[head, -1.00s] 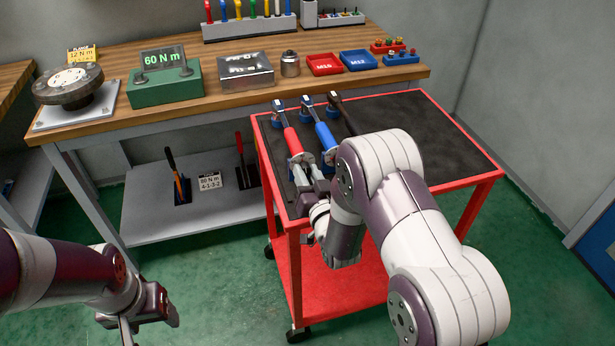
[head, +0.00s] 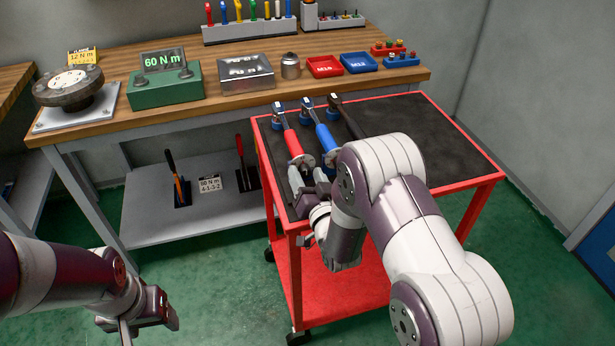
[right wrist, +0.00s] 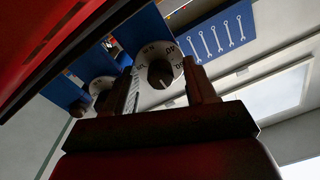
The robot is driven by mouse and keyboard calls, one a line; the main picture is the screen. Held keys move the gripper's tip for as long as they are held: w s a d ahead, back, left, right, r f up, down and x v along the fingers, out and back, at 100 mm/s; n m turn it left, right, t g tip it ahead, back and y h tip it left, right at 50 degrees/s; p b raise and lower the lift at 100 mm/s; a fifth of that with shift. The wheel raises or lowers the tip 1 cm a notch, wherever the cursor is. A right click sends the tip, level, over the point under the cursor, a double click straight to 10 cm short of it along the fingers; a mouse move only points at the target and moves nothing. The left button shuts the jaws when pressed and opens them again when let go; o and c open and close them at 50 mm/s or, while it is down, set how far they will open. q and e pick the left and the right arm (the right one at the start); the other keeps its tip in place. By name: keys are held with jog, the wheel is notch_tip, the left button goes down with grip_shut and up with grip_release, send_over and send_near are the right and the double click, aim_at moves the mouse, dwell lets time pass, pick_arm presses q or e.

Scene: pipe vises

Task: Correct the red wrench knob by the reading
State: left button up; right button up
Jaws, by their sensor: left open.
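The red wrench (head: 289,137) lies leftmost on the cart's dark mat, its round dial end (head: 303,161) toward me. My right gripper (head: 308,178) is at that end. In the right wrist view, a white numbered dial with a black knob (right wrist: 160,73) sits between the fingers of my right gripper (right wrist: 166,88), with a gap on each side. The exact setting is too small to read surely. The green tester (head: 167,88) on the bench displays "60 N m". My left gripper (head: 126,328) is open and empty, low at the left, away from the cart.
The blue wrench (head: 322,134) and a black wrench (head: 345,117) lie right of the red one. A second dial (right wrist: 101,88) shows close by in the right wrist view. The cart's right side (head: 440,140) is clear.

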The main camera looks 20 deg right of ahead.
jog(key=s, duration=1.2)
jog(key=shift+s+d, duration=0.35)
jog(key=shift+d, duration=0.05)
